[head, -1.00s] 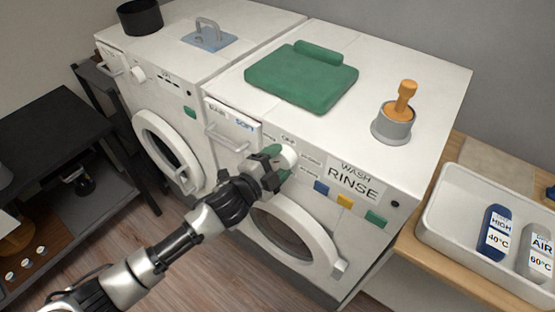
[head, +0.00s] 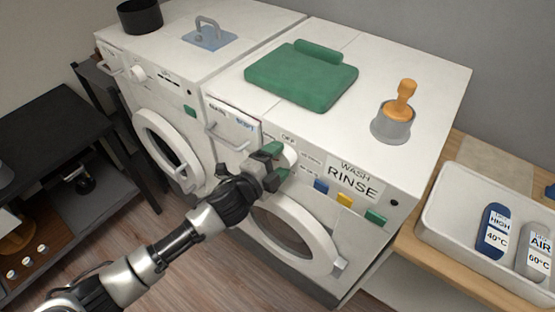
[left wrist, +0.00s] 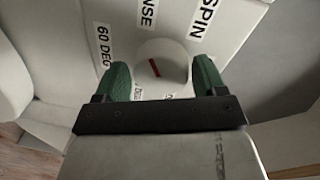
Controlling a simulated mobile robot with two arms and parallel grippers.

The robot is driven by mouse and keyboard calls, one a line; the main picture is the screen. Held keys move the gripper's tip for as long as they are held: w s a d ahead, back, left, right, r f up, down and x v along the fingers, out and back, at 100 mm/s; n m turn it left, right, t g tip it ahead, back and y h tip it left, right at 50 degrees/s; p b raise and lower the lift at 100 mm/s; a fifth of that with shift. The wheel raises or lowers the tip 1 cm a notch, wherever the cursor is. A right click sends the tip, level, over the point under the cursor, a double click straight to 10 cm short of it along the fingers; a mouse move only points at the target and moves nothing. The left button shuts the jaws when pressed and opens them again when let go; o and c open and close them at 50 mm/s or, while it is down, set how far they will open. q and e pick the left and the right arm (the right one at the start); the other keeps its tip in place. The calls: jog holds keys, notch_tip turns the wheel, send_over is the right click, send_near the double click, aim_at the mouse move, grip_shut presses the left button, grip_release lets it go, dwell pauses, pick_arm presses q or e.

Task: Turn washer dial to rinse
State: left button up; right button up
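The white washer dial (head: 290,156) sits on the front panel of the right washer (head: 417,92). My left gripper (head: 277,161) is at the dial, its green fingers spread on either side of it. In the left wrist view the dial (left wrist: 163,66) shows between the two fingers, with a tilted red mark on its face. The fingers look close to its sides; I cannot tell whether they touch. Around the dial are labels reading "60 DEG", a partly cut "NSE" (left wrist: 149,13) and "SPIN" (left wrist: 203,20). My right gripper is not in view.
The panel has a WASH RINSE sign (head: 352,180) and blue, yellow and green buttons. A detergent drawer (head: 232,132) is left of the dial, a round door (head: 318,235) below. A green folded cloth (head: 302,77) and an orange-handled object (head: 403,100) lie on top.

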pick_arm(q)
jog(key=shift+o, duration=1.1)
jog(key=b+v, duration=0.2)
jog(key=v, duration=0.8)
jog(key=shift+s+a+b, duration=0.3)
jog(key=shift+b, duration=0.05)
